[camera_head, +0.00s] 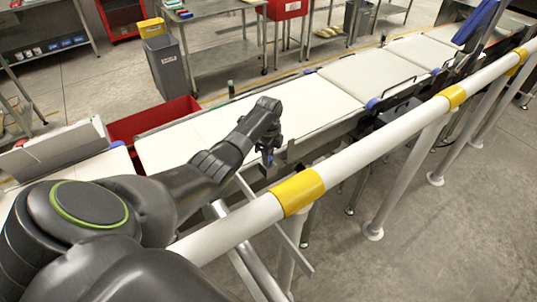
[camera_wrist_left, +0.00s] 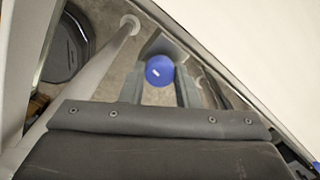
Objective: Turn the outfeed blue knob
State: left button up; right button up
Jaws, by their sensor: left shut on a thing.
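A round blue knob (camera_wrist_left: 159,71) with a small white mark on its face shows in the left wrist view, between the two fingers of my left gripper (camera_wrist_left: 160,88). The gripper is shut on it. In the head view my left gripper (camera_head: 268,156) reaches down at the near side of the white conveyor belt (camera_head: 310,104), over the gap between belt and guard rail. Part of the knob (camera_head: 279,139) shows there as a small blue patch; the arm and fingers hide most of the contact. My right gripper is not in view.
A white guard rail (camera_head: 375,144) with yellow bands runs along the near side of the belt, close to my left arm. Other blue knobs (camera_head: 372,103) sit along the belt's edge. A red bin (camera_head: 150,119) and a grey bin (camera_head: 168,68) stand beyond the belt.

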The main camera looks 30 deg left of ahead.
pick_arm(q)
jog(key=m, duration=0.4)
jog(key=shift+r, duration=0.1)
jog(key=shift+m+p, duration=0.3)
jog(key=shift+m, duration=0.9)
jog(key=o, duration=1)
jog(key=shift+c, duration=0.2)
notch_tip(320, 180, up, 17)
jog(key=shift+r, duration=0.2)
